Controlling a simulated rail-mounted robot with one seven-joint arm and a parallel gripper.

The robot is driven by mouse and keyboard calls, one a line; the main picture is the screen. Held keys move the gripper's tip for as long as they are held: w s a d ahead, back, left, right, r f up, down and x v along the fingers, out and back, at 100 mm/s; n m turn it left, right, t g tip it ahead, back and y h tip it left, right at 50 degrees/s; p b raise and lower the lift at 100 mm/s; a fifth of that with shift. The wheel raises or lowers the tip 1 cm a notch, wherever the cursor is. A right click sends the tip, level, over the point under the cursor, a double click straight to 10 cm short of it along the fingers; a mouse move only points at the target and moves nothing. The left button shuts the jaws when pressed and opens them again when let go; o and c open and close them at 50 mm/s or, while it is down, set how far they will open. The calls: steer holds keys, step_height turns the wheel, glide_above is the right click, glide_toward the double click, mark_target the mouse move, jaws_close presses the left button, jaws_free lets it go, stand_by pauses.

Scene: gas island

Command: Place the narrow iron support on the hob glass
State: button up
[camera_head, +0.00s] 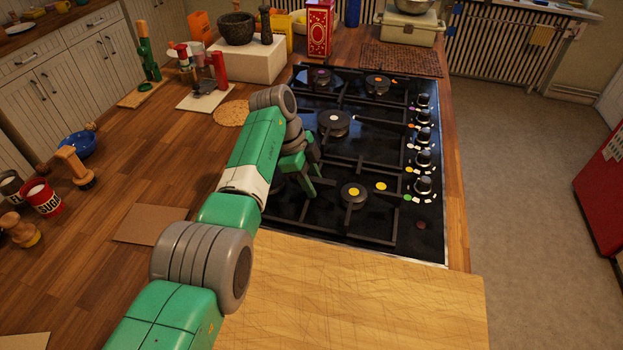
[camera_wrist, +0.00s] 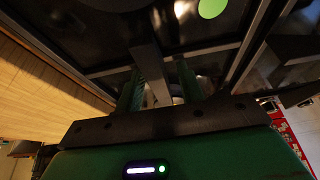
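The black hob glass (camera_head: 420,208) is set in the worktop, with dark iron supports standing over its burners. A front support (camera_head: 375,212) surrounds the burner with a yellow dot. I cannot tell for sure which support is the narrow one. My gripper (camera_head: 304,178) is low over the left side of the hob, pointing down. In the wrist view my gripper (camera_wrist: 160,88) has its two green fingers apart, with a grey iron bar (camera_wrist: 147,62) showing between them. A gap shows beside the bar; contact with the fingers cannot be made out. My arm hides part of the hob's left side.
A pale wooden board (camera_head: 370,300) lies in front of the hob. Black knobs (camera_head: 424,162) line its right edge. A red box (camera_head: 320,28) and a stone mortar (camera_head: 237,28) stand behind. A round cork mat (camera_head: 232,113) and a brown sheet (camera_head: 150,224) lie to the left.

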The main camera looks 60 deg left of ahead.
steer(key=p+v, duration=0.2)
steer(key=v, duration=1)
steer(key=shift+p, duration=0.35)
steer(key=shift+r, duration=0.1)
